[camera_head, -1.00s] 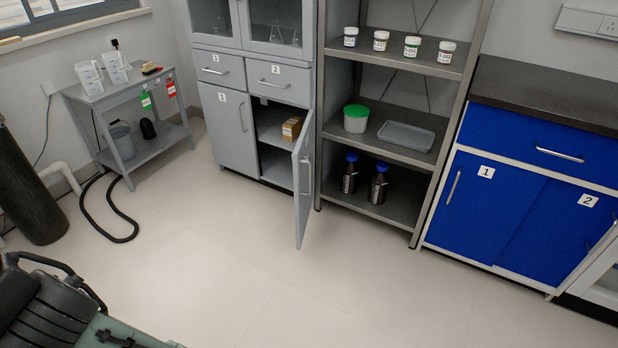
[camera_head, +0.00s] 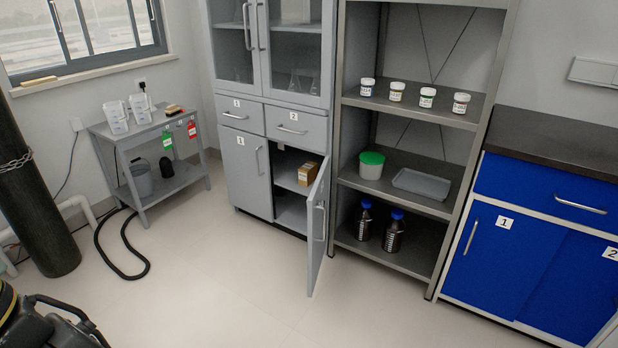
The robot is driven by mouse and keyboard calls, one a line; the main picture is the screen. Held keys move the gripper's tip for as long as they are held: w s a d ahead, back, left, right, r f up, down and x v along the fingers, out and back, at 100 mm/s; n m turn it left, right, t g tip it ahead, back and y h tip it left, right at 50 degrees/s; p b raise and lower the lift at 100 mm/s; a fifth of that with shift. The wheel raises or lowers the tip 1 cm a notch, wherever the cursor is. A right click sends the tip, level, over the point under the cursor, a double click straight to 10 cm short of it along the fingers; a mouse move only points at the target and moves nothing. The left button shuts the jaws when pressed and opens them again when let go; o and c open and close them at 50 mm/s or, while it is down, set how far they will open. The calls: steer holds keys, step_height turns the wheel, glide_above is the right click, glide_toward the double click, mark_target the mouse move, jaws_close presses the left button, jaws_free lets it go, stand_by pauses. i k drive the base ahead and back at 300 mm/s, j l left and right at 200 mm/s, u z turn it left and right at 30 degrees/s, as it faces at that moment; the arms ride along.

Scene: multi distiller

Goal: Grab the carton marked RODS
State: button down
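A small brown carton (camera_head: 308,173) stands on the upper inner shelf of the grey cabinet (camera_head: 241,170), behind its open lower right door (camera_head: 318,225). The door swings out toward me and stands just right of the carton in the picture. The carton's marking is too small to read, so I cannot tell whether it says RODS.
An open grey rack (camera_head: 432,209) with jars, a green-lidded tub (camera_head: 371,165), a tray (camera_head: 421,184) and dark bottles stands right of the cabinet. Blue cabinets (camera_head: 510,262) are further right. A side table (camera_head: 150,130) and black hose (camera_head: 120,262) are left. The middle floor is clear.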

mark_target(308, 173)
steer(key=i+j+u, duration=0.3)
steer(key=i, duration=0.85)
steer(key=i+j+u, duration=0.25)
steer(key=i, duration=0.95)
steer(key=i+l, duration=0.45)
steer(key=l+u, duration=0.05)
